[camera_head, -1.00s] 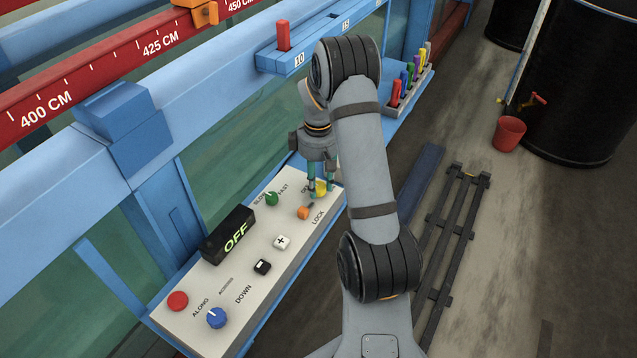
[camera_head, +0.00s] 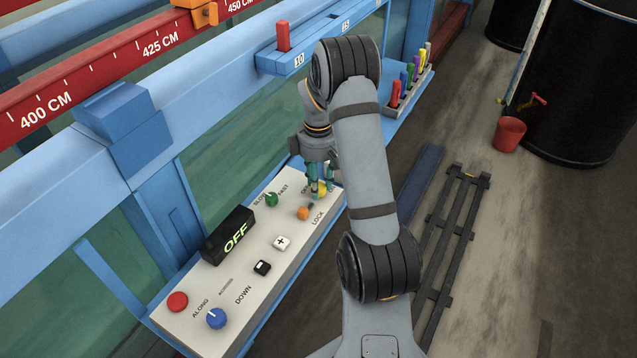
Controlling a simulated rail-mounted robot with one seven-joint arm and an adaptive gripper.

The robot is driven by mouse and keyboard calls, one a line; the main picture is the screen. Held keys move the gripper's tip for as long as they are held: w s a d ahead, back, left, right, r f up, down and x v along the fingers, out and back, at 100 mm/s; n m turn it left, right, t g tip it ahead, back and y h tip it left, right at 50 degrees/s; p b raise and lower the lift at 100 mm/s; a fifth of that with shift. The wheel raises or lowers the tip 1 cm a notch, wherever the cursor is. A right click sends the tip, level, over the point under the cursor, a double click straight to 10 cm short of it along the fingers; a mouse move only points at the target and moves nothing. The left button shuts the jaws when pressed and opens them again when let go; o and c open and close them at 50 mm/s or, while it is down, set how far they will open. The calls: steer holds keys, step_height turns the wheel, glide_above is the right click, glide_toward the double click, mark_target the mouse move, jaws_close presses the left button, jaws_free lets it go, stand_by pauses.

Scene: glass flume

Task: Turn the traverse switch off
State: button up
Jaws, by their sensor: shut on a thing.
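The control panel (camera_head: 190,325) is a pale sloped board on the flume's side. A yellow knob (camera_head: 322,188) sits at its far right end, partly hidden by my fingers and beside a label that is mostly covered. My gripper (camera_head: 322,187) points down at this knob, with its teal fingertips on either side, shut on it. I cannot read which way the knob points. The black display (camera_head: 230,237) reads OFF in green letters. Which control is the traverse switch cannot be read from the labels.
An orange knob (camera_head: 303,213) marked LOCK is close to my gripper. A green knob (camera_head: 271,199) marked SLOW and FAST, white (camera_head: 282,242) and black (camera_head: 262,267) buttons, a red button (camera_head: 177,301) and a blue knob (camera_head: 216,318) share the panel.

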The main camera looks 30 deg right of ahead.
steer(key=o, duration=0.9)
steer(key=shift+w+a+r, duration=0.1)
steer(key=shift+w, duration=0.15)
steer(key=shift+c, duration=0.2)
steer(key=o, duration=0.3)
steer(key=shift+s, duration=0.15)
step_height(320, 180, up, 12)
steer(key=shift+f, duration=0.2)
step_height(320, 180, down, 12)
steer(key=shift+r, duration=0.1)
